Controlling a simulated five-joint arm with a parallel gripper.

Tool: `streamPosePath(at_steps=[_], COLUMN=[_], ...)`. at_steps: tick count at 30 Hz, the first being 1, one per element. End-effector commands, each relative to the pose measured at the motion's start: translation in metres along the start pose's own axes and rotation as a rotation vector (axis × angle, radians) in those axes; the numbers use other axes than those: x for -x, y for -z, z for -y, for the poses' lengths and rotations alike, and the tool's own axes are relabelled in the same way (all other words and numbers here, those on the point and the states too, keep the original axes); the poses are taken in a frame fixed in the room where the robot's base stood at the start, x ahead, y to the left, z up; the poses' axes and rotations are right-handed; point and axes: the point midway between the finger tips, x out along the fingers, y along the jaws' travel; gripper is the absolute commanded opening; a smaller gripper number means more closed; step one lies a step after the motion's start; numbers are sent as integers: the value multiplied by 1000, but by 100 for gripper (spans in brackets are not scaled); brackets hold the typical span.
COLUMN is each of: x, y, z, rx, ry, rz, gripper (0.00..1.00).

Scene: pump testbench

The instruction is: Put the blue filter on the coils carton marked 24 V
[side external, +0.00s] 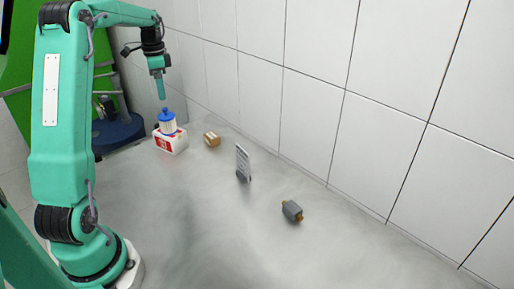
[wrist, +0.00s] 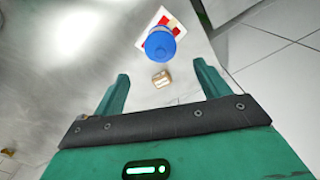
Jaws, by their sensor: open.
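The blue filter (side external: 167,127), with a blue cap, a pale middle and a blue base rim, stands upright on top of a white and red carton (side external: 163,144). In the wrist view the filter's round blue top (wrist: 160,45) covers part of the carton (wrist: 143,40). The print on the carton is too small to read, so I cannot tell a 24 V mark. My gripper (side external: 161,98) points down above the filter, apart from it. In the wrist view my gripper (wrist: 163,85) has its two fingers spread with nothing held between them.
A small brown box (side external: 211,139) lies right of the carton. A grey upright sign (side external: 242,163) and a grey part with brass ends (side external: 292,211) stand farther right. A tiled wall (side external: 310,110) runs behind. The front of the bench (side external: 180,230) is clear.

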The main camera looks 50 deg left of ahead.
Motion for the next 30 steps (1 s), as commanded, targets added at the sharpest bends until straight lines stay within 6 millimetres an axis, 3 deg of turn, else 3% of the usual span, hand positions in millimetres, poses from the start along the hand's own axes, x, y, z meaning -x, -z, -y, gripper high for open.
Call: streamPosePath(at_steps=[5,11,21,30], x=[9,30,65,77], y=[8,27,52,49], z=[-12,-50,-148,-234], rx=[9,41,129,210], ry=[14,53,127,160], rz=[-7,-32,-120,-223], gripper=[75,75,75,75])
